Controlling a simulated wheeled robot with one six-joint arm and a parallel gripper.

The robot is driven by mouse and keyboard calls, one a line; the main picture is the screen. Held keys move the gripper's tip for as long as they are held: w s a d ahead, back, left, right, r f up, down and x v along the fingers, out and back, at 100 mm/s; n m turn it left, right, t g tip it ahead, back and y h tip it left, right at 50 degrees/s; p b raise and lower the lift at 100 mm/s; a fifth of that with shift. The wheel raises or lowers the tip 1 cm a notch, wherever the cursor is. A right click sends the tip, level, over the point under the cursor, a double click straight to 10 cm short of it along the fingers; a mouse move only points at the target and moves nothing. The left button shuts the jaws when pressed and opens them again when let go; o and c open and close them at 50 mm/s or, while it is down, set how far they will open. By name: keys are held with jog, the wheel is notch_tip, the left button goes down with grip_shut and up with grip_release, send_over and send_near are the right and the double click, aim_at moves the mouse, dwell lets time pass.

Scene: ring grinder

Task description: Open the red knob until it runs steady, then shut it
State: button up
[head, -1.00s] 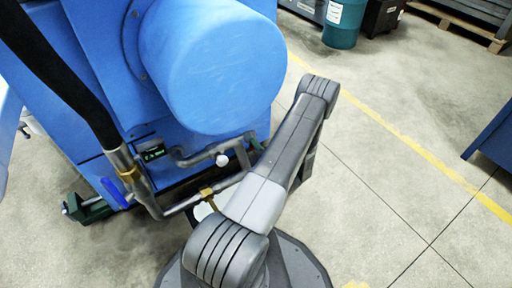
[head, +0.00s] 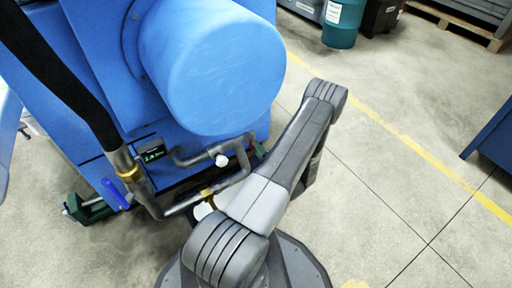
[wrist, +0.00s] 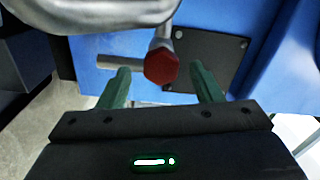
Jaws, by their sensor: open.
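The red knob (wrist: 161,66) shows in the wrist view as a small faceted red cap on a short metal stem below a grey pipe (wrist: 100,14). My gripper (wrist: 160,78) is open, with one green finger on each side of the knob and a gap between each finger and the knob. I cannot tell how far the knob lies beyond the fingertips.
The blue machine (head: 212,62) fills the upper left of the head view. A blue lever (head: 115,194), a black hose (head: 62,70), pipes (head: 205,157) and a small green-lit display (head: 152,154) are on it. Open floor with a yellow line (head: 410,146) lies to the right.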

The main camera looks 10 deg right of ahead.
jog(key=p+v, duration=0.2)
jog(key=v, duration=0.9)
jog(key=shift+p, duration=0.3)
jog(key=shift+s, duration=0.1)
jog(key=b+x, duration=0.3)
jog(key=x, duration=1)
jog(key=shift+w+a+b, duration=0.1)
jog(key=shift+w+b, duration=0.3)
